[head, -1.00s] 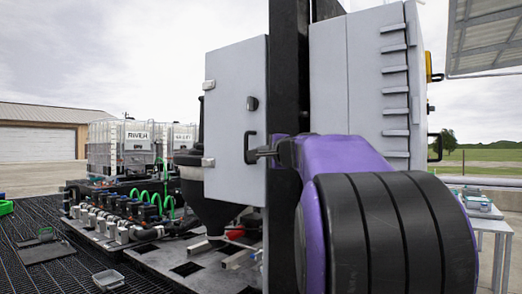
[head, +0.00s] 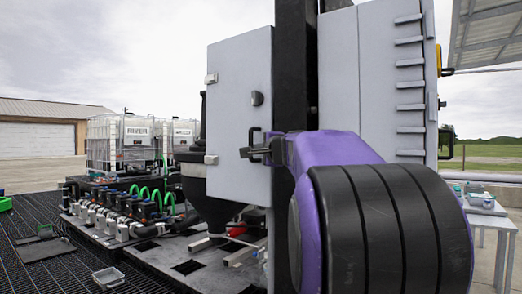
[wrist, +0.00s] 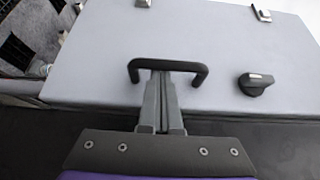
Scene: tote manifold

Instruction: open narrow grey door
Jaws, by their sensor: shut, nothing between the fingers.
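The narrow grey door (head: 238,105) is a tall flat panel left of the black post in the head view. It carries a black bar handle (head: 256,133) near its right edge and a black knob (head: 257,99) above. In the wrist view the door (wrist: 210,45) fills the upper part, with the handle (wrist: 168,64) in the middle and the knob (wrist: 256,84) to its right. My gripper (head: 247,154) is at the handle; its fingertips (wrist: 160,76) are together at the bar, with nothing between them. Whether they touch the bar cannot be told. The door looks closed.
A black post (head: 295,70) stands right of the door, and a wider grey cabinet (head: 375,80) with several side ledges stands beyond it. A black hopper (head: 207,190) and a pump skid (head: 130,215) lie at left. A small table (head: 485,212) is at right.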

